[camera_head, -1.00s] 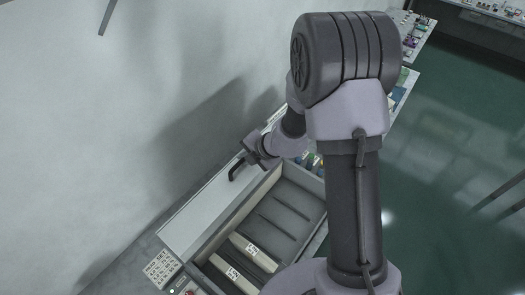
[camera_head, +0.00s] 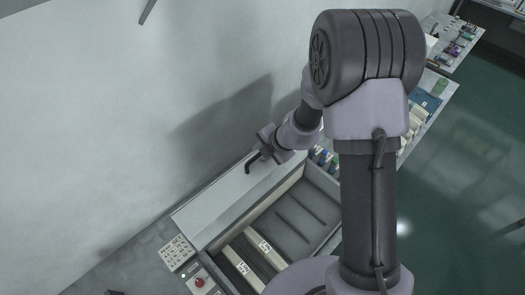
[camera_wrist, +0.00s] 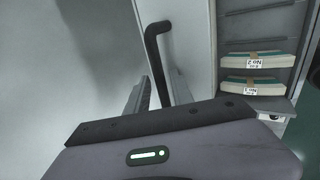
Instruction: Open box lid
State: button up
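The grey box (camera_head: 322,176) is open at the top, and its inside shows in the head view. A pale flat panel (camera_head: 205,205), which looks like the lid, lies along the wall side of the box. A bent black handle (camera_wrist: 154,58) stands on this panel in the wrist view and also shows in the head view (camera_head: 251,163). My gripper (camera_head: 262,155) is at the handle. In the wrist view, my gripper (camera_wrist: 160,82) has one finger on each side of the handle's lower part. Whether the fingers press on it is unclear.
Two pale labelled blocks (camera_head: 241,266) (camera_wrist: 255,60) lie inside the box. A keypad (camera_head: 177,252) and a red button (camera_head: 199,282) are at the near left. Bottles and other goods stand on the bench (camera_head: 444,97) beyond. A wall rises close on the left.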

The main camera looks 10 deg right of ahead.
jog(key=shift+s+f, duration=0.1)
jog(key=p+v, duration=0.1)
jog(key=v, duration=1.6)
jog(key=shift+s+r, duration=0.15)
jog(key=shift+r, duration=0.1)
jog(key=shift+d, duration=0.1)
